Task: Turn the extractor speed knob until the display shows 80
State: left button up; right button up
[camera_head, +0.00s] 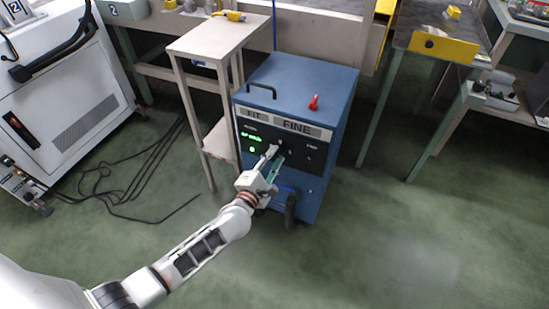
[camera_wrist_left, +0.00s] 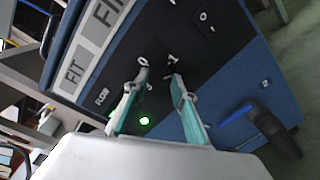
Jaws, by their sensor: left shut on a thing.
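The blue extractor (camera_head: 310,75) stands on the green floor, with a black front panel under a FIT FINE label. A green display (camera_head: 252,136) glows at the panel's left; its digits are too small to read. My left gripper (camera_head: 276,153) is at the panel, right of the display. In the left wrist view my left gripper (camera_wrist_left: 160,77) has its fingertips on either side of the dark knob (camera_wrist_left: 158,70), shut on it. The marks 0 and 1 show just beyond the fingertips. The knob's pointer is not clear. My right gripper is out of view.
A small beige table (camera_head: 212,38) stands left of the extractor. A white machine (camera_head: 75,90) stands at the left, with black cables (camera_head: 110,178) on the floor. Open floor lies at the front right.

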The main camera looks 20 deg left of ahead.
pick_arm(q)
jog(key=shift+d, duration=0.15)
jog(key=o, duration=1.1)
jog(key=shift+c, duration=0.2)
jog(key=shift+o, duration=0.3)
jog(key=s, duration=1.2)
jog(key=shift+a+r, duration=0.35)
jog(key=shift+a, duration=0.1)
